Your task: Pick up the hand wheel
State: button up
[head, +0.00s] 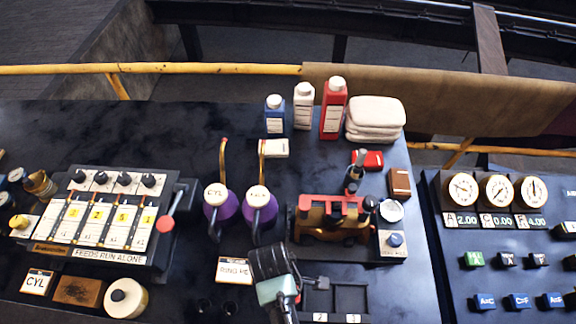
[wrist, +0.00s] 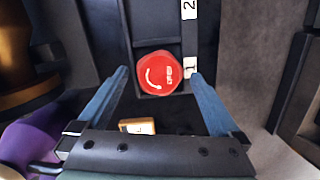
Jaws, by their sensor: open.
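The hand wheel (wrist: 158,72) is a red, roundish wheel with a white curved arrow and small lettering on its face. In the wrist view it lies in a dark compartment of the tray (wrist: 186,40), beside the label "1". My gripper (wrist: 158,78) is open, with its two blue fingers on either side of the wheel's near part in the picture. I cannot tell whether the fingers touch it. In the head view my gripper (head: 277,285) is over the left side of the tray (head: 365,300), and the wheel is hidden there.
A brown and red machine (head: 335,222) stands just behind the tray. Two purple oil cans (head: 260,205) stand to the left. A small card (head: 234,270) is left of my gripper. Bottles (head: 333,112) and folded cloths (head: 375,118) are at the back. The bench's right edge is near.

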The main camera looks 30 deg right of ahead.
jog(key=shift+f, duration=0.5)
grip_shut()
